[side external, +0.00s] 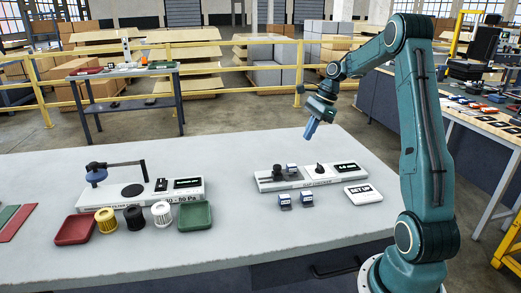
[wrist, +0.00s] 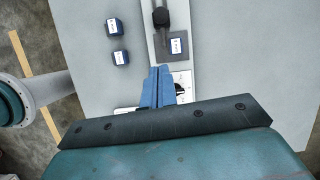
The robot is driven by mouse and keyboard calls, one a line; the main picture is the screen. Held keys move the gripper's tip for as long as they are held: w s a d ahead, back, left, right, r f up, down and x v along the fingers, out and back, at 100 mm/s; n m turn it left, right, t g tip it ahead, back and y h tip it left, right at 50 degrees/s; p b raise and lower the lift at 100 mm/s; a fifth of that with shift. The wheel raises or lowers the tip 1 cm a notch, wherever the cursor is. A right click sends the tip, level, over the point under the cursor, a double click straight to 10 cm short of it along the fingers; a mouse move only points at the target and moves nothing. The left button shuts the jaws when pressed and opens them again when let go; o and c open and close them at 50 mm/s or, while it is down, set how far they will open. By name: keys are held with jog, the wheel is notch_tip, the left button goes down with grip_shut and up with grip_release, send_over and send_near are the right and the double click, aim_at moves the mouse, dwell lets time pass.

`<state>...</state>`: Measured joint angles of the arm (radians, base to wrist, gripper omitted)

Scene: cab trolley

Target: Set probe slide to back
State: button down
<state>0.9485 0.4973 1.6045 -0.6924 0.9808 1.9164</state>
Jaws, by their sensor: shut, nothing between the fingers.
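My gripper (side external: 310,134) is shut and empty, with its blue fingertips pointing down in the air above the right-hand white unit (side external: 266,186). The wrist view shows the fingers (wrist: 157,72) pressed together over that unit. No part is clearly labelled as the probe slide. The unit carries a pointed black part (side external: 318,170) beside a dark display (side external: 345,167); in the wrist view the fingers partly hide this area. At its other end stand a black round part (side external: 277,172) and a small blue block (side external: 292,169); the block also shows in the wrist view (wrist: 176,47).
Two blue blocks (side external: 285,200) (side external: 306,199) stand in front of the unit. A SET UP plate (side external: 363,194) lies to the right. The left-hand unit (side external: 187,196) has filters and trays before it. The back of the table (side external: 240,145) is clear.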

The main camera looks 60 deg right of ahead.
jog(key=shift+s+d+f+m, duration=0.2)
jog(key=shift+d+f+m, duration=0.35)
jog(key=shift+d, duration=0.25)
send_near(273, 174)
jog(key=s+d+f, duration=0.4)
jog(key=shift+f, duration=0.3)
jog(key=shift+w+a+f, duration=0.15)
jog(key=shift+w+a, duration=0.75)
jog(key=shift+w, duration=0.2)
jog(key=shift+w+a, duration=0.4)
jog(key=shift+a, duration=0.05)
jog(key=shift+w+a, duration=1.8)
jog(key=shift+w, duration=0.05)
